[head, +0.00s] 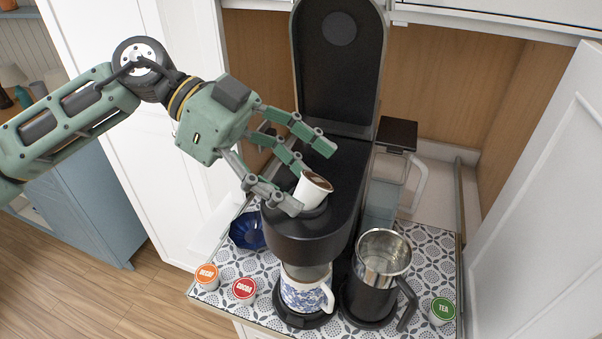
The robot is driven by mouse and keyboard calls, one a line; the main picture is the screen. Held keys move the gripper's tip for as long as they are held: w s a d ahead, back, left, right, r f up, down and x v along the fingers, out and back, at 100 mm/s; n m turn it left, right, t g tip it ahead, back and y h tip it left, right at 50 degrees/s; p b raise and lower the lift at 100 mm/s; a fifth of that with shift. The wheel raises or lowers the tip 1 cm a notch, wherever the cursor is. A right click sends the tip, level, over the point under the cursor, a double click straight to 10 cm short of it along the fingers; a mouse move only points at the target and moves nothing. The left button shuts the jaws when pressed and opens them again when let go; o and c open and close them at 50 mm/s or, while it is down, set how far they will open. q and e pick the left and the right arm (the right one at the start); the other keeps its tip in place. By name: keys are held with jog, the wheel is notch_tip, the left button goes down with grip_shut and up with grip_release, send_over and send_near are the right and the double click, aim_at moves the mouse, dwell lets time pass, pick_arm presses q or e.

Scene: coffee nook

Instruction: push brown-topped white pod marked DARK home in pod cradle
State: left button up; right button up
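The white pod with a brown top (311,190) sits tilted at the dark round pod cradle (317,211) on top of the black coffee machine, not level in it. Its marking is too small to read. My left gripper (303,171) is beside the pod, with its green fingers spread. One fingertip is at the pod's lower left side and another is close to its upper left rim; I cannot tell whether they touch it. A further finger reaches past it over the machine. My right gripper is not in view.
The machine's lid (340,75) stands open behind. A patterned mug (305,292) and a steel-lined dark jug (382,262) stand in front. Orange (207,276), red COCOA (244,290) and green TEA (442,310) pods and a blue bowl (246,232) are on the patterned counter.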

pick_arm(q)
jog(key=v, duration=1.1)
jog(key=shift+a+r, duration=0.15)
jog(key=shift+a, duration=0.15)
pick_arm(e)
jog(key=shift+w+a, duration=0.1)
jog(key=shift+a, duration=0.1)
pick_arm(q)
jog(key=shift+w+a, duration=0.15)
jog(key=shift+a, duration=0.05)
